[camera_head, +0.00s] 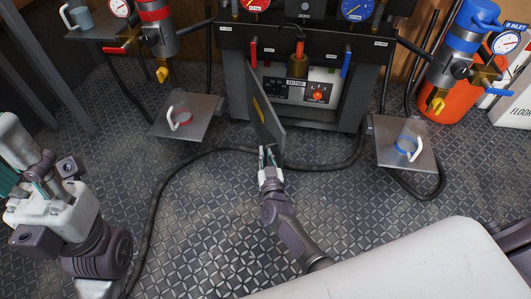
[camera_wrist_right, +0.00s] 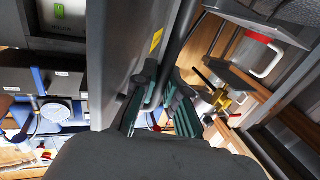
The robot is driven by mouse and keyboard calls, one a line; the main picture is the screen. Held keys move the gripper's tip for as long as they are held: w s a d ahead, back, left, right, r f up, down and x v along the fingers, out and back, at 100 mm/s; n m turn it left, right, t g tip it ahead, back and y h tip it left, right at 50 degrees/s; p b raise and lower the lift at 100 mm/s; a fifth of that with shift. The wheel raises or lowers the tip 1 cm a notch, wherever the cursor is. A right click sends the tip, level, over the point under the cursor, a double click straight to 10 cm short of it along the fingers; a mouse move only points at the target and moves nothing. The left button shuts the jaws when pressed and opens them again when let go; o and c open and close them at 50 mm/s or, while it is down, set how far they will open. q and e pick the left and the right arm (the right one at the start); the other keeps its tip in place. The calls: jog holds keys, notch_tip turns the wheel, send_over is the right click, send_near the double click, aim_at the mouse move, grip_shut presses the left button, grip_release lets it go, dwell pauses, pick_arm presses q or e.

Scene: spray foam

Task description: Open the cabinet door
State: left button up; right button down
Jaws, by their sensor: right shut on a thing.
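The cabinet door (camera_head: 265,112) is a dark grey panel with a yellow label. It stands swung out from the cabinet (camera_head: 297,88), and the lit interior shows. In the right wrist view the door (camera_wrist_right: 125,45) is a grey slab left of the fingers. My right gripper (camera_head: 268,157) is at the door's lower near end, shut on its handle. The handle (camera_wrist_right: 178,42) shows as a dark bar running between the fingers (camera_wrist_right: 160,95). My left arm is at the left of the head view; its fingers are not clearly visible.
A left tray (camera_head: 190,128) with a clear mug and a right tray (camera_head: 390,155) with another flank the cabinet. A black hose (camera_head: 160,190) lies across the metal floor. An orange container (camera_head: 455,102) stands at right. A pale surface (camera_head: 420,270) fills the lower right.

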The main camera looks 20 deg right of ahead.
dwell(0.3)
jog(key=c, duration=1.2)
grip_release()
jog(key=s+a, duration=0.2)
jog(key=s, duration=0.9)
jog(key=shift+s, duration=0.4)
